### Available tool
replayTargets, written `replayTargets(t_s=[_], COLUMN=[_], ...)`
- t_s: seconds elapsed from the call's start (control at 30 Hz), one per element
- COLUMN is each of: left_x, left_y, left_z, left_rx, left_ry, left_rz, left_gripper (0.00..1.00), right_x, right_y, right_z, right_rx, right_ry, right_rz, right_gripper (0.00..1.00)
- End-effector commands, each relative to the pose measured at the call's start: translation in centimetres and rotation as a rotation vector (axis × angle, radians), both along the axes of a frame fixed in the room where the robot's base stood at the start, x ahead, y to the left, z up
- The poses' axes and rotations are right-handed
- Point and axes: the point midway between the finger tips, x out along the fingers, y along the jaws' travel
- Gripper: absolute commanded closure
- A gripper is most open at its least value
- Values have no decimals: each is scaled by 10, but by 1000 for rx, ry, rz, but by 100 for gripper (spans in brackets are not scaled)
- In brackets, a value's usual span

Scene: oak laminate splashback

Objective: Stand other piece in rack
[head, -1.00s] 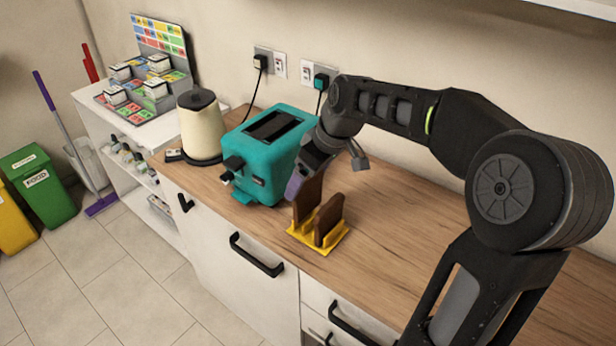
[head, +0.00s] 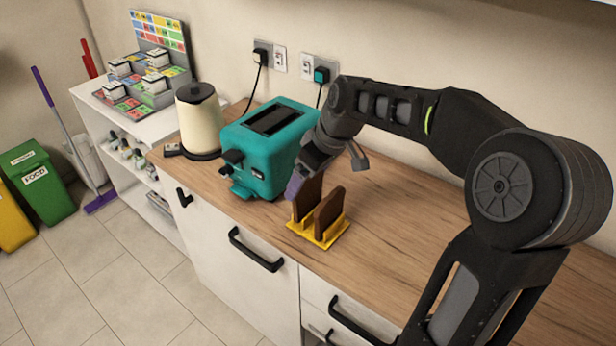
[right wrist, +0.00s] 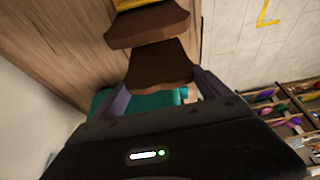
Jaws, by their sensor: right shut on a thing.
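A yellow rack (head: 318,238) stands on the oak worktop, right of the teal toaster (head: 268,145). One dark brown toast slice (head: 329,207) stands upright in its right-hand part; this slice also shows in the right wrist view (right wrist: 147,26). My right gripper (head: 298,186) is shut on a second brown slice (head: 309,200), held upright over the rack's left-hand part. The held slice shows between the purple fingers in the right wrist view (right wrist: 160,66). Its lower edge is at the rack; I cannot tell whether it rests there. My left gripper is not in view.
A cream kettle (head: 199,122) stands left of the toaster. Wall sockets with plugs (head: 320,75) are behind. The worktop (head: 375,220) right of the rack is clear beneath my right arm. Bins and a broom stand on the floor at left.

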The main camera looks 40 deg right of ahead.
Motion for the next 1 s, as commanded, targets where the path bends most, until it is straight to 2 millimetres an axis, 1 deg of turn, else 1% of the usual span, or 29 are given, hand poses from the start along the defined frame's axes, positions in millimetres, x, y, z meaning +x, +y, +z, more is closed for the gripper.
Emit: replayTargets(t_s=[0.23, 0.63, 1.0], left_x=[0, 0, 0], left_y=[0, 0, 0], left_z=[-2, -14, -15], left_rx=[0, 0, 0], left_ry=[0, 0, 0], left_rz=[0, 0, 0], left_gripper=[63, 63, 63], right_x=[0, 0, 0], right_y=[0, 0, 0], right_z=[-2, -17, -18], right_rx=[0, 0, 0], right_ry=[0, 0, 0], right_rz=[0, 0, 0], right_gripper=[80, 80, 80])
